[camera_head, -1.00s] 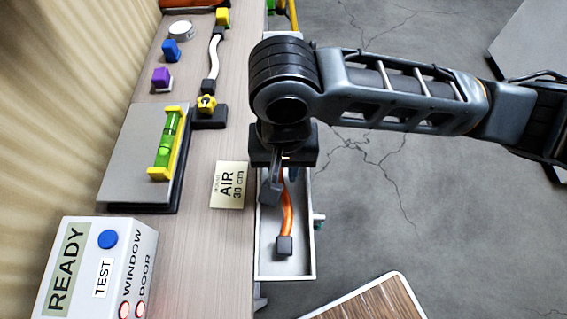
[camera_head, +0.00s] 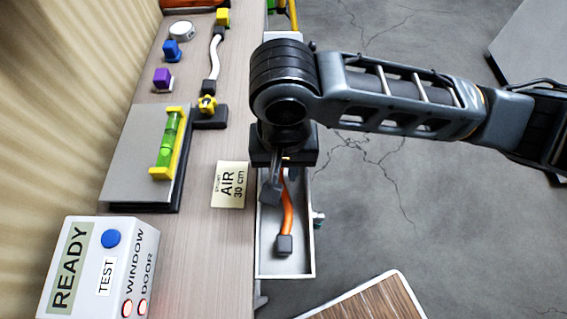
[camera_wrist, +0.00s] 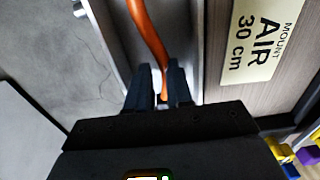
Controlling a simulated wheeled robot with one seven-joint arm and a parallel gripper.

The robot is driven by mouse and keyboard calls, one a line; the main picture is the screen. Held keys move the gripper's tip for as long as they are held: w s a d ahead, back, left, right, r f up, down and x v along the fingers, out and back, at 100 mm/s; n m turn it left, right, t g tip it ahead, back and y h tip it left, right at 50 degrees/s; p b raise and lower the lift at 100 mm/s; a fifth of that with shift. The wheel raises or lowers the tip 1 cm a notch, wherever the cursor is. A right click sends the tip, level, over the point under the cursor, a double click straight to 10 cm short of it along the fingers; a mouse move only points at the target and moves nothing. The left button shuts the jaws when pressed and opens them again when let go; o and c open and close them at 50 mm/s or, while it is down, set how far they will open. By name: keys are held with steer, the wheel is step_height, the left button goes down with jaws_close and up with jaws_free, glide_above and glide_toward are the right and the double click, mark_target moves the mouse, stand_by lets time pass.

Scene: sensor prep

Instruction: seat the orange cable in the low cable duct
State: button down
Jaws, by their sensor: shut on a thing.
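The orange cable (camera_head: 288,215) runs lengthwise over the pale, narrow cable duct (camera_head: 313,255), within its walls as seen from above. Its dark grey end block (camera_head: 285,244) is at the duct's near part. My gripper (camera_head: 279,190) points down over the duct and is shut on the cable. In the wrist view, the orange cable (camera_wrist: 149,35) passes between the two dark fingers of my gripper (camera_wrist: 165,88). The cable's other end is hidden beneath my gripper and wrist. I cannot tell whether the cable touches the duct floor.
The wooden bench (camera_head: 215,255) borders the duct on the left, with an AIR 30 cm card (camera_head: 230,185) at its edge. A grey plate (camera_head: 135,160) bears a green level (camera_head: 168,145). A white READY box (camera_head: 95,265) stands nearer. Open floor (camera_head: 400,225) lies right.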

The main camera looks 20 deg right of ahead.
steer(key=shift+f+b, duration=0.35)
steer(key=shift+f, duration=0.25)
stand_by(0.7)
steer(key=c, duration=0.9)
jaws_free()
steer(key=shift+c, duration=0.2)
steer(key=shift+o, duration=0.5)
steer(key=shift+o, duration=0.9)
steer(key=shift+r, duration=0.15)
